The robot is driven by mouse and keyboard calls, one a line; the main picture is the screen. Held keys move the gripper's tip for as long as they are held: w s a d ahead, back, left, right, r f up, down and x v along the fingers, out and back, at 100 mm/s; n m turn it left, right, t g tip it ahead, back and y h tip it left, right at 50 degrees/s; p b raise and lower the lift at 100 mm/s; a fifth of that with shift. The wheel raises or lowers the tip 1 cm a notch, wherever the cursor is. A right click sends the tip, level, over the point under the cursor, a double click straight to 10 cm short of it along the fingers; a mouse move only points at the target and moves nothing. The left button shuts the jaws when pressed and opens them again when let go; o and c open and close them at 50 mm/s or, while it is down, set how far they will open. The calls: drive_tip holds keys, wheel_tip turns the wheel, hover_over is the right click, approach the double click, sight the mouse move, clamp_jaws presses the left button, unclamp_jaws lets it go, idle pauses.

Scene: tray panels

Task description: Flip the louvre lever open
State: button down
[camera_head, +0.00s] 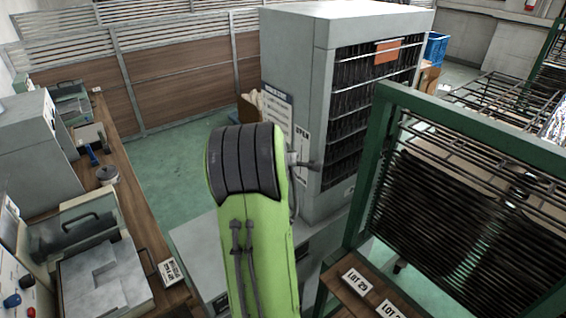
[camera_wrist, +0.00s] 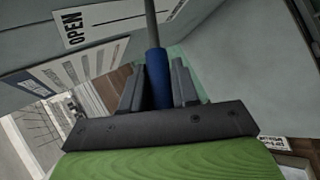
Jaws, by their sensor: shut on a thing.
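The louvre lever shows in the wrist view as a grey rod with a blue grip (camera_wrist: 157,72). My gripper (camera_wrist: 158,88) has one dark finger on each side of the blue grip and is shut on it. The rod runs up out of the picture, past a white OPEN label (camera_wrist: 110,22) on the grey cabinet side. In the head view my green and black arm hides the gripper and the blue grip. The grey cabinet (camera_head: 296,75) has dark louvre slats (camera_head: 350,115) on its front, and an OPEN label (camera_head: 302,142) on its side.
A green-framed rack (camera_head: 440,118) with dark bars stands close on the right, above a wooden ledge with LOT cards (camera_head: 355,281). A bench (camera_head: 140,225) with machines lines the left. Green floor (camera_head: 170,165) is clear between bench and cabinet. A white notice (camera_wrist: 50,85) is beside the gripper.

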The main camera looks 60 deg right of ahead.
drive_tip(key=shift+d+r, duration=0.1)
drive_tip(key=shift+r, duration=0.1)
drive_tip(key=c, duration=0.9)
unclamp_jaws()
drive_tip(key=shift+s, duration=0.1)
drive_tip(key=shift+f, duration=0.1)
drive_tip(key=v, duration=1.6)
drive_tip(key=shift+b, duration=0.3)
drive_tip(key=shift+d, duration=0.1)
